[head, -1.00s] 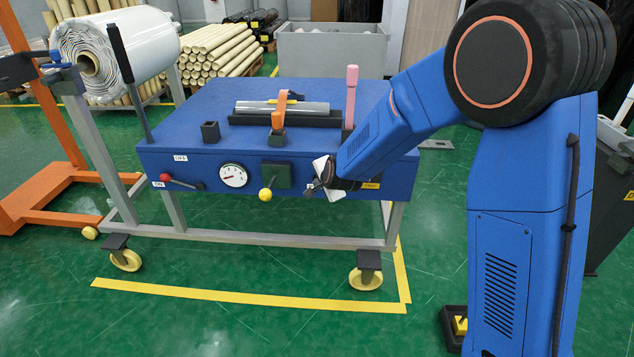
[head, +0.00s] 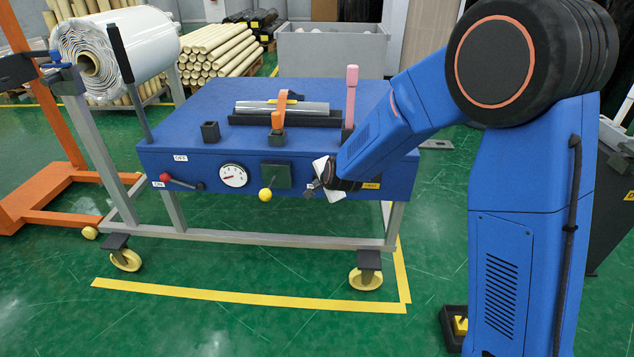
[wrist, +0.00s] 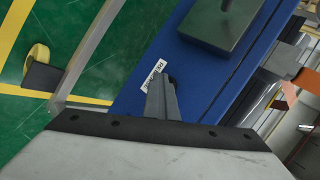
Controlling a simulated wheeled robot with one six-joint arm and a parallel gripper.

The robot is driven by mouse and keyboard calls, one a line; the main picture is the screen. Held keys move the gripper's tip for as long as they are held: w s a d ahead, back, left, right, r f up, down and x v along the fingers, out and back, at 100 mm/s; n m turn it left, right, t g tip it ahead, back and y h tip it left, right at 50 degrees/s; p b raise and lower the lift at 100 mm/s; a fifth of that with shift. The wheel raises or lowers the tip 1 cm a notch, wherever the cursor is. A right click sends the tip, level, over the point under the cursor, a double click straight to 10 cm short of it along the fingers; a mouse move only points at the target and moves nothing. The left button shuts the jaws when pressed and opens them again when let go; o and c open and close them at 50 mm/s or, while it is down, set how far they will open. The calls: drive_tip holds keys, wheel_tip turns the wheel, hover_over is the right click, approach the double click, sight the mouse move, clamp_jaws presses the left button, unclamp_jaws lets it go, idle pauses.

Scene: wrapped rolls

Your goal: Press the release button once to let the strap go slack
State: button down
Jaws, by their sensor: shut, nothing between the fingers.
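The blue bench (head: 200,110) carries a grey wrapped roll (head: 255,107) with an orange strap (head: 277,118) over it. My gripper (head: 312,187) is shut and empty at the right part of the bench's front face. In the wrist view its closed fingers (wrist: 161,98) point at the blue face beside a white label (wrist: 152,73), whose text I cannot read surely. A small dark shape (wrist: 173,78) shows at the fingertips; I cannot tell whether it is the release button or whether the fingers touch it. In the head view the gripper hides that spot.
Left of my gripper on the front face are a dark green plate (head: 277,175), a yellow-knobbed lever (head: 265,194), a gauge (head: 233,175) and a red-handled lever (head: 182,183). A pink-topped upright handle (head: 351,95) stands above. The green floor before the bench is mostly clear.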

drive_tip(key=shift+s, duration=0.9)
drive_tip(key=s, duration=0.5)
drive_tip(key=shift+a, duration=0.1)
idle(0.6)
